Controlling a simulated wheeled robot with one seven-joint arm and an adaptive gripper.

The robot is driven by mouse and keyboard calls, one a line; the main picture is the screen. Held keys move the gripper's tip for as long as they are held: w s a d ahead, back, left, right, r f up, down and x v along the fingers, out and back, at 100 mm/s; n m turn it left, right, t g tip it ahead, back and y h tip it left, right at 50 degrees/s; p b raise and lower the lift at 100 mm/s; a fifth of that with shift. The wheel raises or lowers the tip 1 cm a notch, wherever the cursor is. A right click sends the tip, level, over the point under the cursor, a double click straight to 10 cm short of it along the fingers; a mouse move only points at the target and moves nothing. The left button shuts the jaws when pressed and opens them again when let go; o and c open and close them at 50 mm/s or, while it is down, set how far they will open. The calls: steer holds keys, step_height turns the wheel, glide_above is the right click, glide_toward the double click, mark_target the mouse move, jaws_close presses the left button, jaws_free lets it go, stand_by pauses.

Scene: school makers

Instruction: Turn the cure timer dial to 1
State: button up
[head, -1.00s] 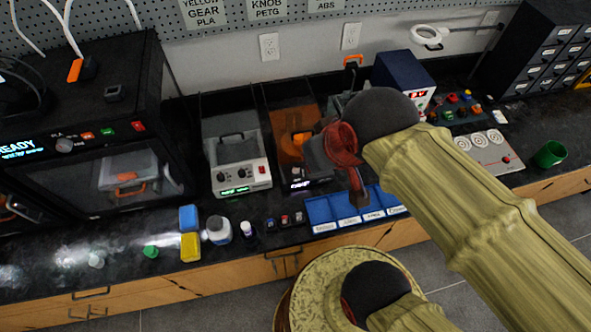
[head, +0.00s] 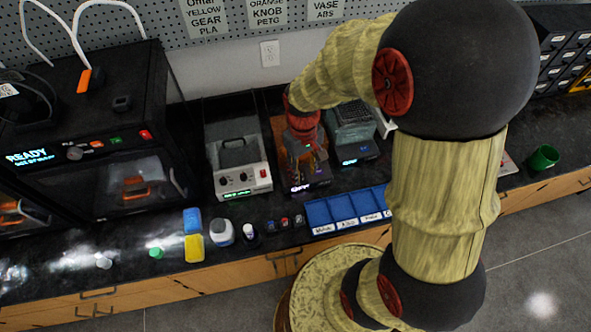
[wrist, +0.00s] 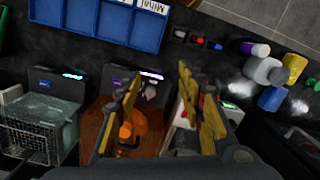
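The orange-lidded box (head: 284,132), which looks like the curing unit, stands on the black counter between two other machines. In the wrist view its orange lid (wrist: 139,122) shows between and beside my fingers. Its dark front panel (wrist: 120,76) has a lit display and a small greyish knob (wrist: 150,92), probably the timer dial. The knob's pointer and marks are too small to read. My gripper (wrist: 160,76) is open and empty, its yellow fingers spread on either side of the knob in the picture, apparently above it. In the head view my gripper (head: 306,156) covers part of the box.
A white machine with two knobs (head: 241,184) stands to the left in the head view, a machine with a wire basket (head: 353,134) to the right. Blue labelled bins (head: 345,208) lie in front. Bottles (head: 221,232) and a printer (head: 125,185) are further left.

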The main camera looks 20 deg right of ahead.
steer(key=w+f+n, duration=0.1)
steer(key=w+f, duration=0.1)
steer(key=w+d+f+n, duration=0.1)
steer(key=w+f, duration=0.1)
steer(key=w, duration=0.1)
steer(key=w+f+n, duration=0.2)
steer(key=w+f, duration=0.1)
steer(key=shift+w+d+t, duration=0.15)
steer(key=shift+d+t, duration=0.05)
steer(key=shift+t, duration=0.2)
steer(key=shift+w+n, duration=0.15)
steer(key=shift+n, duration=0.45)
steer(key=shift+f+b, duration=0.45)
steer(key=shift+f, duration=3.5)
steer(key=shift+c, duration=0.7)
jaws_close()
